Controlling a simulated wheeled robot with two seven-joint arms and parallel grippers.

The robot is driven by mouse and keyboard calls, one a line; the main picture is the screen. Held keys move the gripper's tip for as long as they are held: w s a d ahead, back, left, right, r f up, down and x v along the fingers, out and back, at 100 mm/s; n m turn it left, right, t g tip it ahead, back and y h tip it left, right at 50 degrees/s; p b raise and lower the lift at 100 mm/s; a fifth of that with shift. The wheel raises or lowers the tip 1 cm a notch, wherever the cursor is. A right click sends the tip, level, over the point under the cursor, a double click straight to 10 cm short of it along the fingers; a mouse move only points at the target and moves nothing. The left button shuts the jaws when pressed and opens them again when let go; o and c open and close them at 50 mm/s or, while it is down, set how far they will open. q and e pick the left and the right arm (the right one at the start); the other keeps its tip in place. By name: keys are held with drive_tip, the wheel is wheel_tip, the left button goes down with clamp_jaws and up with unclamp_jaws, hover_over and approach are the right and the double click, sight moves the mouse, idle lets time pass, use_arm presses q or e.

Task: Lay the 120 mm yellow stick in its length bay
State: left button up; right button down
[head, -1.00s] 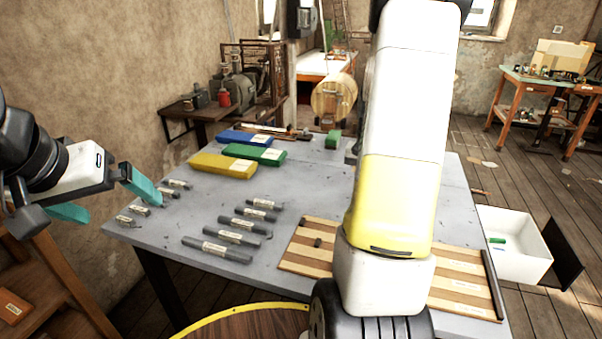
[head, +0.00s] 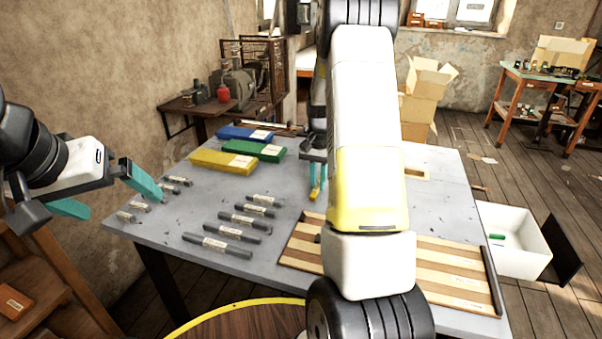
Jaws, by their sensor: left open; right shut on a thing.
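My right gripper (head: 318,186) has teal fingers pointing down over the table, behind the striped board. It is shut on a small yellow stick (head: 314,194), seen partly between the fingers. The striped wooden board (head: 299,252) with labelled light and dark strips lies at the table's front; my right arm hides its middle. I cannot tell which strip is the 120 mm bay. My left gripper (head: 124,206) is open and empty at the table's left edge.
Several labelled grey bars (head: 218,245) lie on the table's left half. Blue, green and yellow blocks (head: 223,161) lie behind them. A white bin (head: 515,245) stands on the right. The grey table (head: 440,195) has clear room at right.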

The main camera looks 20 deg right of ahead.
drive_tip(key=shift+f, duration=0.25)
drive_tip(key=c, duration=1.4)
unclamp_jaws()
